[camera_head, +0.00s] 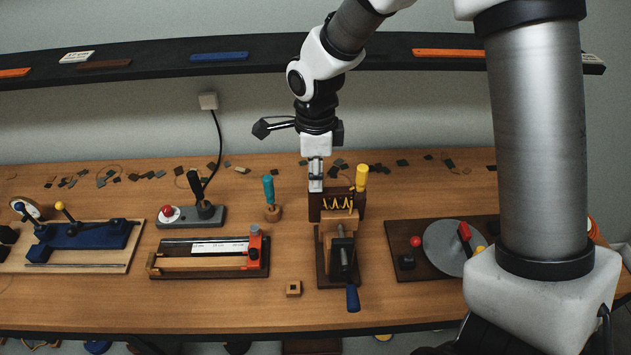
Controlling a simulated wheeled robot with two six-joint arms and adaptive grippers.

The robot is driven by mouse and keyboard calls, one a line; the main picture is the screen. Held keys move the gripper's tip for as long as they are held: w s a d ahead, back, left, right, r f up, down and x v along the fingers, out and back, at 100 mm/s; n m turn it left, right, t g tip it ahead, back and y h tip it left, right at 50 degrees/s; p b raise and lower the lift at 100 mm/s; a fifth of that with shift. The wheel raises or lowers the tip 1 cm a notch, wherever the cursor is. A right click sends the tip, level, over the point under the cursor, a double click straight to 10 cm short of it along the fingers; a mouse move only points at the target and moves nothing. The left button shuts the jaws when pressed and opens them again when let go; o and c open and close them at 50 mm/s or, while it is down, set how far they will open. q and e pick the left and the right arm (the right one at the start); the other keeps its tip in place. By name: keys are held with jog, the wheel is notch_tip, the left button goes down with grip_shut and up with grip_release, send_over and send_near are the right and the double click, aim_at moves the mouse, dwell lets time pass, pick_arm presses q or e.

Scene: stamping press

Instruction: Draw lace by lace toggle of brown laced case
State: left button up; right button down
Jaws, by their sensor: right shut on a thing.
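The brown laced case (314,207) stands upright at the middle of the workbench, with yellow lace (340,205) in a zigzag across its front. My right gripper (316,187) points down at the upper left part of the case. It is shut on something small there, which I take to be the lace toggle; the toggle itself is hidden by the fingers. A yellow handle (361,177) stands upright at the right end of the case, apart from my fingers. My left gripper is out of view.
A clamp with a blue handle (353,298) stands just in front of the case. A teal-handled tool (268,189) is to the left, and a grey dial fixture (441,248) to the right. Dark scraps lie behind. A black shelf (150,67) runs along the wall.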

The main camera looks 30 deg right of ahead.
jog(key=shift+r+p, duration=1)
jog(key=shift+r, duration=0.2)
jog(key=c, duration=0.9)
grip_release()
notch_tip(320, 180, up, 12)
jog(key=shift+f, duration=0.15)
